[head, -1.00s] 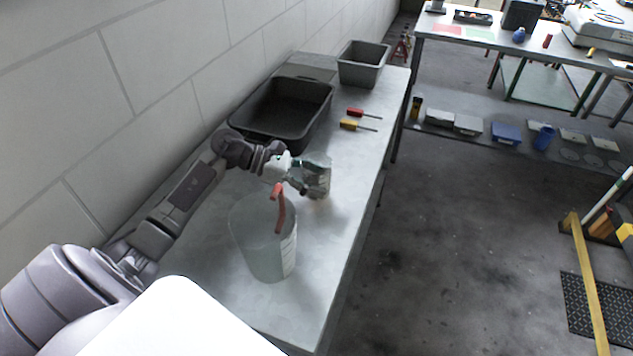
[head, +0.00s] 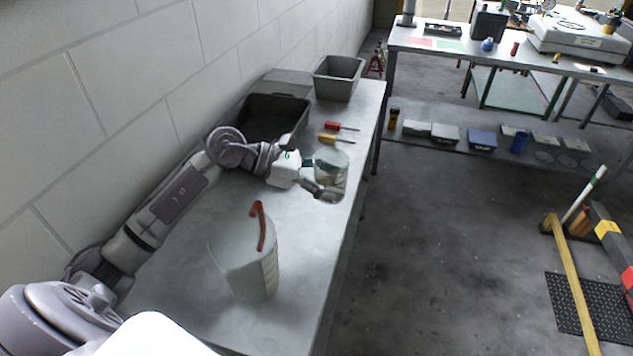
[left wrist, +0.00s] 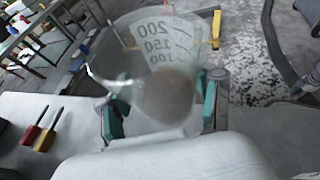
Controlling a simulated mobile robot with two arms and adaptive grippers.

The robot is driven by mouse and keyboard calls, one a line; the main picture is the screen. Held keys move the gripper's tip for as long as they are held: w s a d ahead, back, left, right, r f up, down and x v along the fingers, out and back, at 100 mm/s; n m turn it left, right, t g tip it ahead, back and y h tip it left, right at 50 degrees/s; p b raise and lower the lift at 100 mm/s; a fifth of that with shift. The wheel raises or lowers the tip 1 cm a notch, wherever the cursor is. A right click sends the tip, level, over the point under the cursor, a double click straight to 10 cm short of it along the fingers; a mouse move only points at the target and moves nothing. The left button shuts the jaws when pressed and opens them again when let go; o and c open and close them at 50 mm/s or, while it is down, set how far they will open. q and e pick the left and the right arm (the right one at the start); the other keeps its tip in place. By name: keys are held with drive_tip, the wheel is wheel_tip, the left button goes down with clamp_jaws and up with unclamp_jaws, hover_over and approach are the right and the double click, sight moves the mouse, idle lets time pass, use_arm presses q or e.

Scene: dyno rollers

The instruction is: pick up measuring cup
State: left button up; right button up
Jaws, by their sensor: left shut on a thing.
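The measuring cup (head: 333,160) is small and clear. In the left wrist view the measuring cup (left wrist: 165,55) shows dark marks reading 200, 150 and 100. My left gripper (head: 322,188) is shut on it, over the bench near its right edge. In the left wrist view the fingers of the left gripper (left wrist: 160,112) have green pads and sit on either side of the cup. The cup looks raised off the bench; the gap below it is hard to judge. My right gripper is not in view.
A black tray (head: 245,124), a grey bin (head: 337,82), a red screwdriver (head: 333,126) and a yellow screwdriver (head: 330,138) lie beyond. The wall (head: 110,90) runs along the left.

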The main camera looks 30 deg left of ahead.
sight(344, 176)
use_arm(q)
drive_tip(key=shift+d+r, duration=0.55)
drive_tip(key=shift+d, duration=0.35)
drive_tip(key=shift+d+r, duration=0.5)
drive_tip(key=shift+d, duration=0.35)
